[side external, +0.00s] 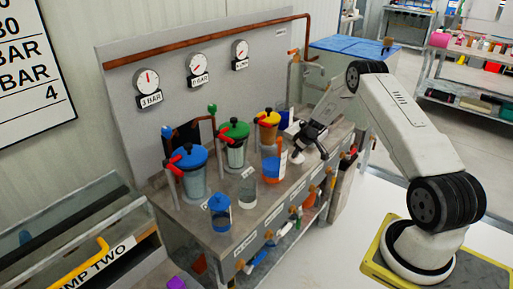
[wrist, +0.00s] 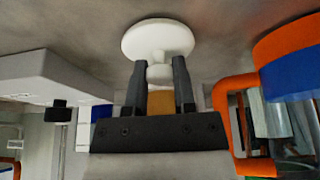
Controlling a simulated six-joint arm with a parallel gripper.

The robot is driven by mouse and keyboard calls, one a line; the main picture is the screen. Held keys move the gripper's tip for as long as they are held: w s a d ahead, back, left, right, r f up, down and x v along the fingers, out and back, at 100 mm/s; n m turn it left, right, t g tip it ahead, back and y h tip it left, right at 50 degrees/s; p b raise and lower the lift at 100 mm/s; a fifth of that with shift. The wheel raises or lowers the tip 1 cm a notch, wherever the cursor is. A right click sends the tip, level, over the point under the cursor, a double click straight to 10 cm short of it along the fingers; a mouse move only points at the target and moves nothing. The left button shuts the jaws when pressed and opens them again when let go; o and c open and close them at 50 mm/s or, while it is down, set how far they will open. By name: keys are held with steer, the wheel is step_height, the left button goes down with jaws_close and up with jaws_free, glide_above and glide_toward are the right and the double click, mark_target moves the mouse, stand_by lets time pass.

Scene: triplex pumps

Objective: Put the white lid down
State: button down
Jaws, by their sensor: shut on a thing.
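The white lid (wrist: 158,38) is a round disc with a small knob, and it fills the upper middle of the wrist view. My gripper (wrist: 160,76) is shut on the knob, with one dark finger on each side. In the side view the lid (side external: 298,157) is a small white shape under my gripper (side external: 306,145), low at the grey counter (side external: 230,242), right of the orange and blue jug (side external: 272,167). I cannot tell whether the lid touches the counter.
The jug's orange handle (wrist: 222,100) is close to my gripper's right in the wrist view. A clear cup (side external: 247,192) and a blue-topped container (side external: 220,214) stand on the counter. Several pump vessels with blue, green (side external: 235,145) and orange tops stand behind, below gauges.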

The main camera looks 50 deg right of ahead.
steer(key=shift+f, duration=0.15)
steer(key=shift+c, duration=2.2)
jaws_free()
steer(key=v, duration=1.2)
